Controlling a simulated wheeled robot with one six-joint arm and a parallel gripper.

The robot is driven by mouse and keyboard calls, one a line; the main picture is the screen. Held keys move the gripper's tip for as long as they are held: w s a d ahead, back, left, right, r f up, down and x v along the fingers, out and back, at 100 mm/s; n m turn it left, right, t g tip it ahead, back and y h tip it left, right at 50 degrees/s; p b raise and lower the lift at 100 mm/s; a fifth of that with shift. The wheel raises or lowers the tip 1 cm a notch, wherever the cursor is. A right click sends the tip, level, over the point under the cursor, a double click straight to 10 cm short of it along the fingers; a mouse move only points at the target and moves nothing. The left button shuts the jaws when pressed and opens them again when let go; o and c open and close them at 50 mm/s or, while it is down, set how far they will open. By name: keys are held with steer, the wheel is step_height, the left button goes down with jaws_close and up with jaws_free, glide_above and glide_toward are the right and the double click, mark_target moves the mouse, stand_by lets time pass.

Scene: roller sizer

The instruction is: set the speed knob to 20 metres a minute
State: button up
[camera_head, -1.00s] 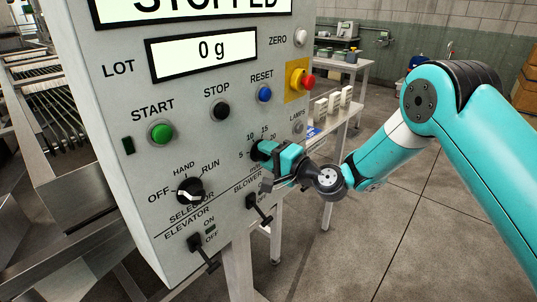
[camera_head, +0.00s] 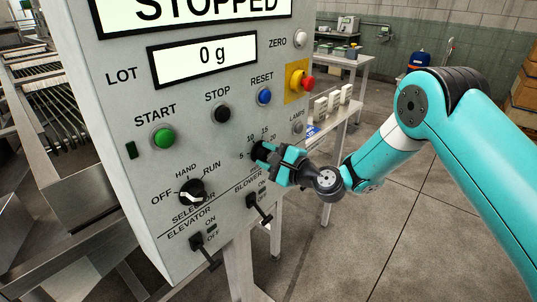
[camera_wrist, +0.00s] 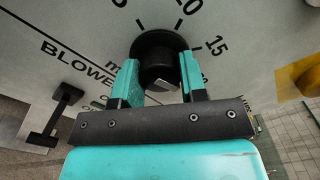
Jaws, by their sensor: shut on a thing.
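The black speed knob (camera_wrist: 157,62) sits on the grey control panel, with scale marks around it; 10 and 15 are readable beside it in the wrist view. In the head view the scale reads 5, 10, 15 and 20, and the knob (camera_head: 258,150) is mostly hidden by my gripper. My gripper (camera_wrist: 158,82) is shut on the knob, one teal finger on each side of it. A pale pointer mark shows on the knob's near face between the fingers. Which number it points to I cannot tell.
The selector switch (camera_head: 190,191), the blower switch (camera_head: 258,207) and the elevator switch (camera_head: 203,249) stick out below and left of my gripper. The red emergency button (camera_head: 307,83) is above right. The display (camera_head: 203,55) reads 0 g.

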steer(key=shift+f, duration=0.1)
stand_by(0.3)
steer(key=o, duration=0.9)
steer(key=b+v, duration=1.4)
steer(key=v, duration=0.3)
steer(key=shift+s+d, duration=0.15)
steer(key=shift+s, duration=0.1)
